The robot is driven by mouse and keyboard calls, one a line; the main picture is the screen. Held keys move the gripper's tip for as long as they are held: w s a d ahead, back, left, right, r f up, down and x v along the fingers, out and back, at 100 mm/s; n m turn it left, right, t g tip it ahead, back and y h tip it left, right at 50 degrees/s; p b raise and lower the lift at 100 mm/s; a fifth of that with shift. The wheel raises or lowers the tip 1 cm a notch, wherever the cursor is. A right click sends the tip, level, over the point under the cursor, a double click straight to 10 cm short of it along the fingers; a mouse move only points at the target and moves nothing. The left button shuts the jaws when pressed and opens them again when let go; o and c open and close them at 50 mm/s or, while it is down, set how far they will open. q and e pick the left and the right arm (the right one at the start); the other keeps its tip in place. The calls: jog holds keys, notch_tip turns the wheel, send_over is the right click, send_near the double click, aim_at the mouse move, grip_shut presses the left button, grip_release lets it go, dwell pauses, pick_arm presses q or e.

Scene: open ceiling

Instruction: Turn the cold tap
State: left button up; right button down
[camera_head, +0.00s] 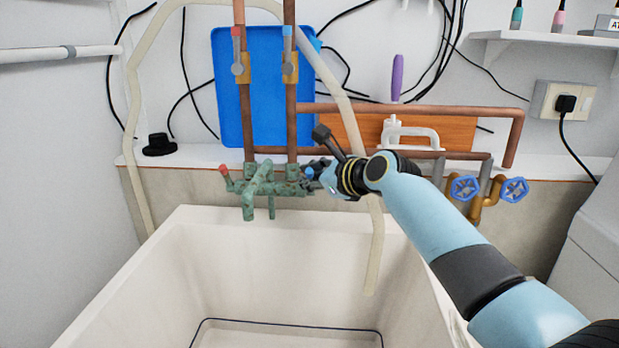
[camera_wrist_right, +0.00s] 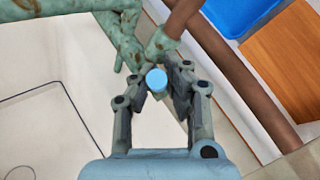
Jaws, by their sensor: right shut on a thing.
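The green weathered tap (camera_head: 262,187) is mounted above the back rim of the white sink. It has a red-tipped handle (camera_head: 224,170) on the left and a blue-tipped cold handle (camera_head: 309,173) on the right. My right gripper (camera_head: 315,172) reaches in from the right and is at the blue handle. In the right wrist view, the gripper (camera_wrist_right: 160,88) has its two fingers closed around the blue tip (camera_wrist_right: 156,80), with the green tap body (camera_wrist_right: 88,22) just beyond. My left gripper is not in view.
The white sink (camera_head: 190,232) lies below, and a beige hose hangs into it. Copper pipes (camera_head: 291,110) rise close behind the tap. A blue board (camera_head: 265,95) leans behind the pipes.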

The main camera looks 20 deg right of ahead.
jog(key=shift+s+a+f+b, duration=0.15)
jog(key=shift+f+b, duration=0.15)
jog(key=shift+f, duration=0.05)
jog(key=n+t+b, duration=0.1)
jog(key=b, duration=0.1)
jog(key=f+t+b, duration=0.1)
jog(key=b, duration=0.1)
jog(key=shift+s+a+f+n+t, duration=0.15)
jog(key=shift+s+n+t, duration=0.15)
jog(key=shift+s+n, duration=0.1)
jog(key=shift+s+b, duration=0.1)
jog(key=shift+b, duration=0.65)
jog(key=shift+r, duration=0.2)
jog(key=c, duration=1.5)
grip_release()
jog(key=shift+s, duration=0.1)
jog(key=shift+o, duration=0.8)
jog(key=shift+r+t, duration=0.15)
jog(key=shift+t, duration=0.15)
